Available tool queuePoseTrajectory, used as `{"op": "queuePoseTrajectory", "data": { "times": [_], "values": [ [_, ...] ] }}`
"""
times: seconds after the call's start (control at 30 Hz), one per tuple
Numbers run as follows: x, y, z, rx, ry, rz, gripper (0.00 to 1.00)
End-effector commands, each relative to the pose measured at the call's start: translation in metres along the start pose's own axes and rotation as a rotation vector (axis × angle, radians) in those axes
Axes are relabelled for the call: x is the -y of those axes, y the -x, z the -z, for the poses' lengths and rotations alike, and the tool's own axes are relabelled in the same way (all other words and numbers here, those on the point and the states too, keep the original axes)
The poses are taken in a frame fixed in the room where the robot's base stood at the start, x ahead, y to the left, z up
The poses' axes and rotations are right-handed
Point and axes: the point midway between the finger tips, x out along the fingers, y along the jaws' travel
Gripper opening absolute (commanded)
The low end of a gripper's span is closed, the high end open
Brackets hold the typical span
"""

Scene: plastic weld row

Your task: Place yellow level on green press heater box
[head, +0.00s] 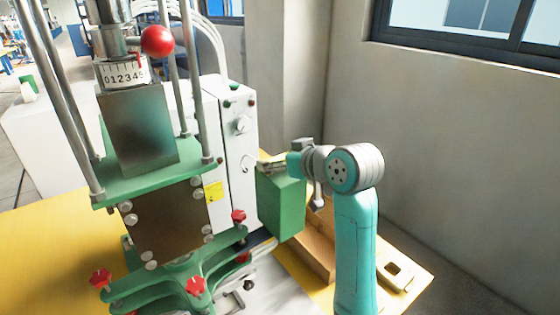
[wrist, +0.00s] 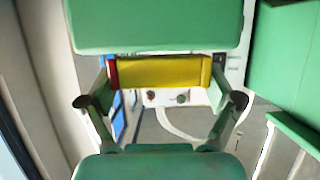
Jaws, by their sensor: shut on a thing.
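The yellow level (wrist: 160,72) with a red end lies across the wrist view, between the two fingers of my gripper (wrist: 161,88). My gripper is shut on it, one finger at each end. In the head view my gripper (head: 272,165) is just above the top of the green heater box (head: 281,207), beside the press. The level cannot be made out clearly there. A green block (wrist: 155,25) fills the top of the wrist view, close to the level, and looks like the heater box. I cannot tell whether the level touches it.
The green press (head: 150,185) with red knobs stands left of the box. A white control cabinet (head: 241,145) is right behind it. A cardboard box (head: 318,243) and a tan piece (head: 396,276) lie right on the yellow table (head: 45,240). A wall closes the right side.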

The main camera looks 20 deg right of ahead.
Motion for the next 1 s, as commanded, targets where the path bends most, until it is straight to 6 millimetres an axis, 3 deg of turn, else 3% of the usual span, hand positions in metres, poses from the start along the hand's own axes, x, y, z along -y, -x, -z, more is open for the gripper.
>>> {"op": "queuePoseTrajectory", "data": {
  "times": [0.4,0.43,0.47,0.87,1.0],
  "values": [
    [0.0,-0.003,-0.007,0.0,0.0,0.0,0.5],
    [0.0,-0.003,-0.007,-0.001,0.0,0.0,0.96],
    [0.0,-0.003,-0.007,-0.001,0.0,0.0,1.0],
    [0.0,-0.002,-0.004,-0.002,0.0,0.0,1.0],
    [0.0,0.013,-0.004,-0.002,0.001,0.0,1.0]
  ]
}}
